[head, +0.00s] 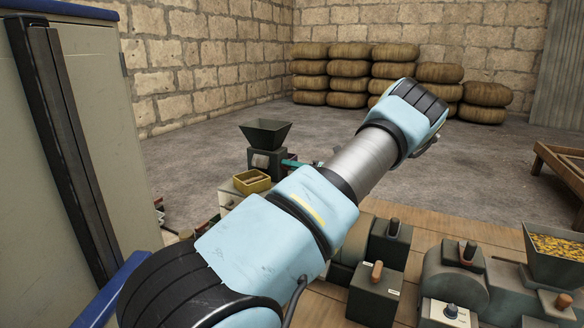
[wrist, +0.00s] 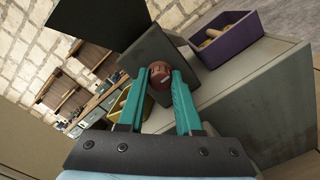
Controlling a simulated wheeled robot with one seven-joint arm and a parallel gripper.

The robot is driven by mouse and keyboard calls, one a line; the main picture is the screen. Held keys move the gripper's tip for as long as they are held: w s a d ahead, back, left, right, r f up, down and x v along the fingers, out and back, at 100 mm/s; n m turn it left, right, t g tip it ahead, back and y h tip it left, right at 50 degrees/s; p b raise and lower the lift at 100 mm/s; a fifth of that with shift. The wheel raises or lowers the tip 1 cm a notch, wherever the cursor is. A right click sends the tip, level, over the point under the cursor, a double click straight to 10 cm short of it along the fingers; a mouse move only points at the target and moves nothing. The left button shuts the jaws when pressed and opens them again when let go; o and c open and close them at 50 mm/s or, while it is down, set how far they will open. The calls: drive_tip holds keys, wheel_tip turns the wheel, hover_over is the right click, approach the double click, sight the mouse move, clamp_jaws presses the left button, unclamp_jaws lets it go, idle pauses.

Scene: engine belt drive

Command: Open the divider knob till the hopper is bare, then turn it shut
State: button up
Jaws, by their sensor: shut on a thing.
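A dark hopper (head: 265,134) stands on a small dark box-shaped machine (head: 266,163) on the far bench. The visible part of the hopper's inside looks dark, and I cannot make out any contents. In the wrist view the hopper (wrist: 100,38) looms at the upper left, seen from outside. A round reddish-brown knob (wrist: 160,74) with a pale mark sits on the machine's face. My gripper (wrist: 160,80) has its teal fingers on either side of the knob, shut on it. In the head view the fingers (head: 288,163) reach the machine's right side, and the knob is hidden.
A yellow tray (head: 251,182) stands in front of the machine. A purple bin (wrist: 229,38) with tan things lies nearby. At the right, a second hopper (head: 556,262) holds yellow pieces beside grey machines with knobs. A grey cabinet (head: 75,130) stands at the left; sacks are stacked behind.

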clamp_jaws()
drive_tip(key=shift+f+n+b, duration=0.15)
drive_tip(key=shift+n+b, duration=0.15)
drive_tip(key=shift+b, duration=0.05)
drive_tip(key=shift+f+n+b, duration=0.15)
drive_tip(key=shift+n+b, duration=0.65)
drive_tip(key=shift+b, duration=0.15)
drive_tip(key=n+b, duration=1.1)
drive_tip(key=n, duration=0.1)
drive_tip(key=shift+f, duration=0.1)
drive_tip(key=n+b, duration=0.3)
drive_tip(key=n, duration=0.1)
drive_tip(key=shift+y, duration=0.3)
drive_tip(key=shift+r+b, duration=0.2)
drive_tip(key=shift+b, duration=0.1)
